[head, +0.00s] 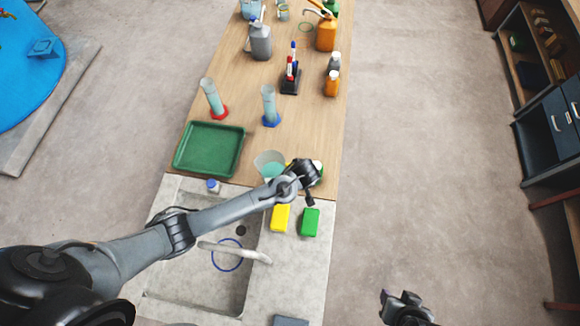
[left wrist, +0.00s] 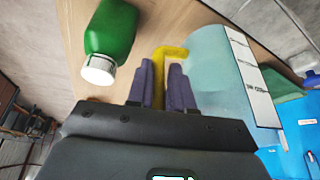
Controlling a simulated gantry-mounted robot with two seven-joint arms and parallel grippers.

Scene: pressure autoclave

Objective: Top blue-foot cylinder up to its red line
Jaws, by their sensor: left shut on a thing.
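The blue-foot cylinder (head: 268,103) stands upright on the wooden table, behind the jug; its red line and exact level are too small to make out. A clear jug (head: 268,161) with teal liquid stands near the table's front, and its yellow handle (left wrist: 158,72) shows in the left wrist view. My left gripper (head: 303,172) is shut on the jug's handle, between its two dark fingers (left wrist: 160,85). In the head view my gripper hides the handle. My right gripper (head: 406,308) hangs over the floor at lower right, away from the table; its jaw opening is unclear.
A green bottle (left wrist: 110,35) with a white cap stands close beside the handle. A red-foot cylinder (head: 212,97) and a green tray (head: 209,149) are at left. A pen holder (head: 290,83) and several bottles stand farther back. Sponges (head: 310,222) and a sink (head: 190,270) lie in front.

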